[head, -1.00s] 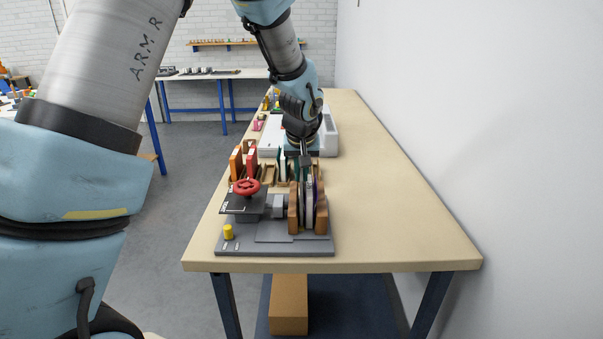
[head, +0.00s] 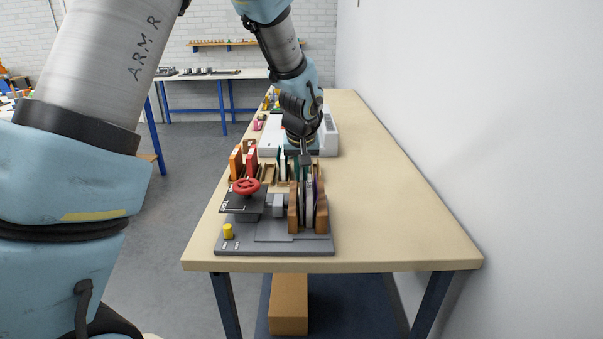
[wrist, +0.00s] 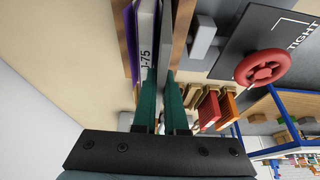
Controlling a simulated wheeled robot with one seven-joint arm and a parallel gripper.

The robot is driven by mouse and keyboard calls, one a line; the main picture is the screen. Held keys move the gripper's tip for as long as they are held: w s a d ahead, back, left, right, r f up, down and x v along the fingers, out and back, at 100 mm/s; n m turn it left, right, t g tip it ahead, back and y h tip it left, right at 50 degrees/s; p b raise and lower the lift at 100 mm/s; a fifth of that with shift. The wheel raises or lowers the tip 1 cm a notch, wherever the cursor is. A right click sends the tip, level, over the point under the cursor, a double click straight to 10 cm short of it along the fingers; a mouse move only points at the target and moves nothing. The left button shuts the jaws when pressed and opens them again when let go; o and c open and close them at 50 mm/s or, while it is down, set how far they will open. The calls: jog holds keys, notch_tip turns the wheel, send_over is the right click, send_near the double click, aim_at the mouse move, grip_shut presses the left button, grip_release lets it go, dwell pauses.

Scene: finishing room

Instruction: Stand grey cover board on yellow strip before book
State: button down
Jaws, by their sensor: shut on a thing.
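My gripper (head: 304,160) reaches down from behind over the press on the bench. In the wrist view its two teal fingers (wrist: 160,85) are shut on the thin grey cover board (wrist: 181,35). The board is upright, between the press's brown wooden cheeks (head: 321,213). Beside it stands the pale book (head: 309,205), also upright, with "J-75" on its spine in the wrist view (wrist: 147,45). A purple sheet or board (wrist: 131,40) shows on the book's far side from the grey board. The board's lower edge and the yellow strip are hidden.
The press has a red handwheel (head: 246,187), a grey base (head: 285,248) and a yellow knob (head: 228,231). A rack with orange and red boards (head: 251,163) stands behind it. A white machine (head: 329,137) is further back. The bench's right side (head: 400,200) is clear.

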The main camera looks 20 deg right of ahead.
jog(key=shift+f+b, duration=0.4)
dwell(0.4)
jog(key=c, duration=1.2)
grip_release()
jog(key=shift+c, duration=0.2)
jog(key=shift+p+v, duration=2.45)
jog(key=shift+v, duration=3.1)
jog(key=s+a+f+n+g+y, duration=0.1)
jog(key=a+f+n+g, duration=0.15)
jog(key=a, duration=2.35)
jog(key=s+a+n, duration=0.1)
jog(key=s+a, duration=0.5)
jog(key=a, duration=0.3)
jog(key=shift+f+y, duration=0.3)
jog(key=shift+f, duration=0.2)
